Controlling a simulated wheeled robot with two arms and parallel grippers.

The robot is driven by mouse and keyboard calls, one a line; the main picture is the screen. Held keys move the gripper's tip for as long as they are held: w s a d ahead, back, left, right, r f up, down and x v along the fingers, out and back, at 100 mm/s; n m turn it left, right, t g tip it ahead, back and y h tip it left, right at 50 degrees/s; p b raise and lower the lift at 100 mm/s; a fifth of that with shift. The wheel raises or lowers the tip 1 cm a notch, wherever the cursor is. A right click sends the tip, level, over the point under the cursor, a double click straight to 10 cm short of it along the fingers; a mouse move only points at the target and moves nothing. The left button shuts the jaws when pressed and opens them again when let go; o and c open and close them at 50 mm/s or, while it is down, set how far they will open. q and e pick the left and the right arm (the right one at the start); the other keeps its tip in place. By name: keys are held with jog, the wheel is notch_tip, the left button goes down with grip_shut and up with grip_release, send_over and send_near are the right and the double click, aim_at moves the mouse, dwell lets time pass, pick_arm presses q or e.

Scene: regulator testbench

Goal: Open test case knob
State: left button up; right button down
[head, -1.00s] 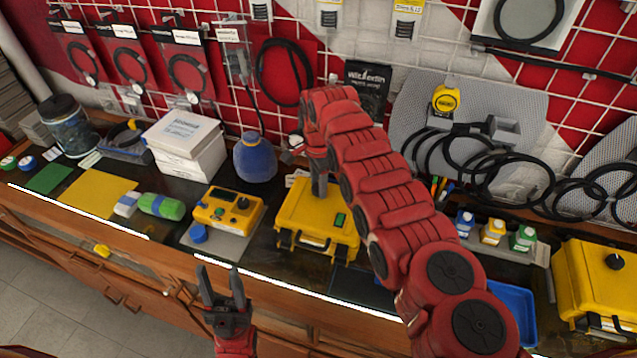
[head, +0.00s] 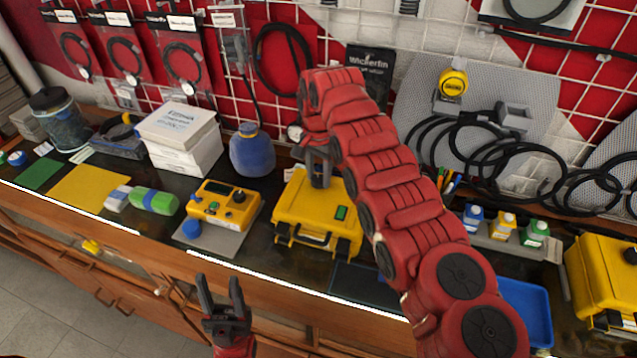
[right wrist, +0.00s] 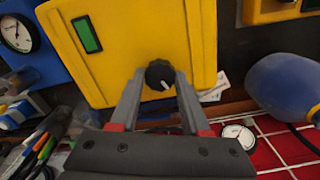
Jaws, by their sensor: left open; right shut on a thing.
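The yellow test case (head: 300,212) with a green label stands on the workbench in the head view; its top face also shows in the right wrist view (right wrist: 135,35). Its black knob (right wrist: 159,75) has a white pointer mark and sits between the fingers of my right gripper (right wrist: 158,80). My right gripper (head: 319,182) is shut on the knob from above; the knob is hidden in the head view. My left gripper (head: 221,282) is open and empty, in front of the bench edge.
A yellow meter (head: 222,203) stands left of the case, with a blue bottle (head: 252,152) behind it. A second yellow case (head: 605,275) with a black knob is at the far right. A blue tray (head: 527,310) and small bottles (head: 503,225) lie between the cases.

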jog(key=shift+f+n+b, duration=0.15)
jog(key=shift+n+b, duration=0.45)
jog(key=shift+n, duration=0.4)
jog(key=n, duration=0.2)
jog(key=shift+n+b, duration=0.3)
jog(key=shift+b, duration=0.05)
jog(key=n, duration=0.3)
jog(key=shift+r+n, duration=0.2)
jog(key=shift+n, duration=2.3)
jog(key=shift+c, duration=1.9)
grip_release()
